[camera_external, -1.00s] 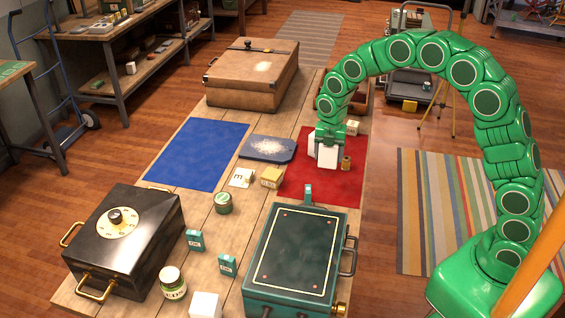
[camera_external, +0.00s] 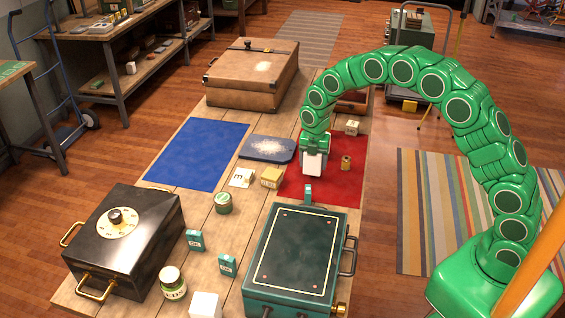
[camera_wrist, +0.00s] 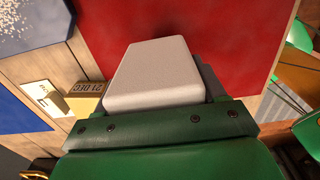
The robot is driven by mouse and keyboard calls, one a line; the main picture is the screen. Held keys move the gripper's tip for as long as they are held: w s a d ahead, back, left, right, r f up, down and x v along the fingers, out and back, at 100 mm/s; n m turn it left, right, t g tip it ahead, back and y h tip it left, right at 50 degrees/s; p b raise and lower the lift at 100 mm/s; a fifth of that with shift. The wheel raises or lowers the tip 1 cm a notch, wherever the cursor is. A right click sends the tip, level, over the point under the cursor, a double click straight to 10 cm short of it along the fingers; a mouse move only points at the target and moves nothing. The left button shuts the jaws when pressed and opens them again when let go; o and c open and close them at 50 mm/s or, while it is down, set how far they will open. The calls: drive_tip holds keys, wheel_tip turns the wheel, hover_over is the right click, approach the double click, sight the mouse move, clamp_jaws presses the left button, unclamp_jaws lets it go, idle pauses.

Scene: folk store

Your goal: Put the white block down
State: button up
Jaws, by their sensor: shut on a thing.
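The white block (camera_wrist: 158,75) is held in my gripper (camera_external: 314,162), which is shut on it. In the external view the white block (camera_external: 313,165) hangs under the green wrist over the left part of the red mat (camera_external: 342,188). In the wrist view the block fills the middle, with the red mat (camera_wrist: 220,40) beyond it. The fingers are mostly hidden behind the block and the wrist. I cannot tell whether the block's lower end touches the mat.
A small brown jar (camera_external: 346,163) stands on the red mat right of the block. A cream block (camera_external: 352,128) is behind it. A yellowish box (camera_external: 272,178) and a dark blue slab (camera_external: 267,149) lie to the left. A green case (camera_external: 300,258) is in front. The blue mat (camera_external: 197,155) is clear.

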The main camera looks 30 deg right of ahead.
sight(313, 168)
drive_tip(key=shift+w+f, duration=0.1)
drive_tip(key=shift+f, duration=1.45)
drive_tip(key=shift+f, duration=0.1)
drive_tip(key=o, duration=1)
